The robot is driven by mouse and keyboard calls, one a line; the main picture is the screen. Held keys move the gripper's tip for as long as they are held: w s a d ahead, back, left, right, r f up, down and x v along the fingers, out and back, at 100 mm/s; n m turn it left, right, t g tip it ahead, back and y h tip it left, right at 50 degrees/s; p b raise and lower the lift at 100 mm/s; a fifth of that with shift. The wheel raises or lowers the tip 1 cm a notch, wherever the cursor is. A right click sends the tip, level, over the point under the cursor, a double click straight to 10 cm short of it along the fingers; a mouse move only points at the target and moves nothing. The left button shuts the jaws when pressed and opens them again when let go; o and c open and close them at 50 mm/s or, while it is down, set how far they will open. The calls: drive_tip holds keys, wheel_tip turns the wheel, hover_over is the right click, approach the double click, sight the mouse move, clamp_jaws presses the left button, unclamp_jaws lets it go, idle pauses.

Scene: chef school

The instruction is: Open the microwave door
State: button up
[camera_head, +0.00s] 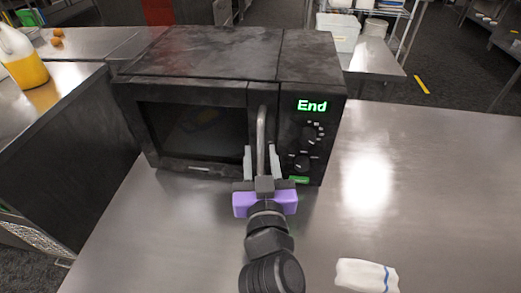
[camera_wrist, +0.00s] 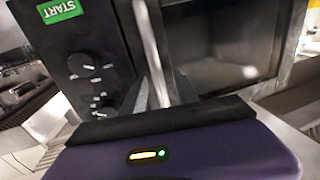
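The black microwave (camera_head: 205,52) stands on the steel counter, its door (camera_head: 195,130) looking shut. Its upright metal handle (camera_head: 261,128) is at the door's right edge, beside the control panel (camera_head: 310,135) with a green "End" display. My gripper (camera_head: 262,162) is in front of the handle, with one finger on each side of its lower part. The fingers look spread, with gaps to the bar. In the wrist view, which is turned over, the handle (camera_wrist: 141,25) runs down toward the fingers (camera_wrist: 165,88). Contact with the handle cannot be told.
A white cloth-like item with a blue stripe (camera_head: 366,275) lies on the counter (camera_head: 400,190) at front right. The counter right of the microwave is otherwise clear. A jug of yellow liquid (camera_head: 25,65) stands on another surface at left. Shelving (camera_head: 400,25) is behind.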

drive_tip(key=shift+w, duration=0.4)
clamp_jaws()
idle(1.2)
